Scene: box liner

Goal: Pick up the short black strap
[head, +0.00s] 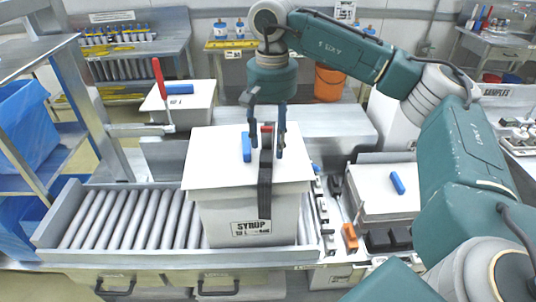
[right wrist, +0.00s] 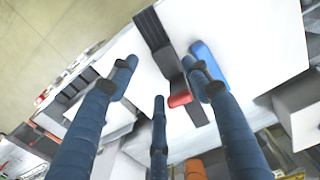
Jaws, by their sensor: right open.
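A black strap (head: 265,190) lies on the white lid of a box labelled SYRUP (head: 222,215) and hangs down over its front face. In the right wrist view the black strap (right wrist: 152,30) runs across the white lid. A red piece (right wrist: 180,99) lies at the strap; in the head view it is partly hidden by the fingers. My right gripper (head: 267,138) is open and points down above the lid, over the strap's upper part. Its fingers spread apart in the right wrist view (right wrist: 160,80), with nothing visibly held. My left gripper is not in view.
A blue block (head: 246,147) lies on the lid just left of the fingers. The box stands on a roller conveyor (head: 125,220). A red-handled clamp (head: 160,80) stands at the left. Small tools, an orange block (head: 349,238) and another white box (head: 375,200) are at the right.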

